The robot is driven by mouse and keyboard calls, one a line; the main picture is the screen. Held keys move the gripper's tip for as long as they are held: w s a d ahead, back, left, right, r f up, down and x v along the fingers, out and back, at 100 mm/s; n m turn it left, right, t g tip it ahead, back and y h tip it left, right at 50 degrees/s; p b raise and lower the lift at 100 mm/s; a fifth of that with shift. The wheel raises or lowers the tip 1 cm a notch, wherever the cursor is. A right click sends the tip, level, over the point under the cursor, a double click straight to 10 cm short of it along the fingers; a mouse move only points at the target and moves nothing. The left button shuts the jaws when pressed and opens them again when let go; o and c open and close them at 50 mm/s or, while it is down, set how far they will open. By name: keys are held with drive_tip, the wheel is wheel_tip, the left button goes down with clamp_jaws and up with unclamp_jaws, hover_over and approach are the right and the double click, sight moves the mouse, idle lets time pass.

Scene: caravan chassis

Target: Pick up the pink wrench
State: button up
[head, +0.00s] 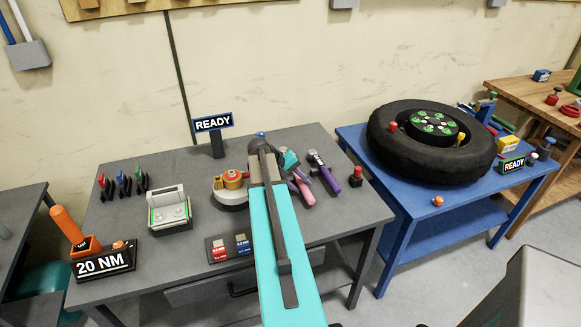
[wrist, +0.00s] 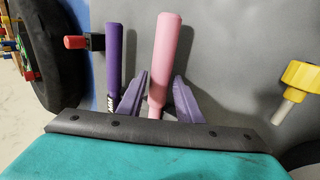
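The pink wrench (head: 304,190) lies on the grey table, partly hidden by my arm in the head view. In the wrist view its pink handle (wrist: 168,45) runs up the middle of the picture. My gripper (wrist: 162,76) is open, with one finger on each side of the handle. A gap shows on the right side; the left finger appears very close to the handle. I cannot tell how far the fingertips are above the table. The fingers are mostly hidden by my arm in the head view.
A purple-handled wrench (head: 329,178) lies just right of the pink one; it is left of my fingers in the wrist view (wrist: 114,55). A red-capped black piece (head: 356,176) stands beyond it.

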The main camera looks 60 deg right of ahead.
clamp_jaws()
drive_tip(key=shift+r, duration=0.15)
wheel_tip(320, 180, up, 10)
drive_tip(key=b, duration=0.2)
idle(0.7)
drive_tip(key=shift+w, duration=0.1)
idle(0.5)
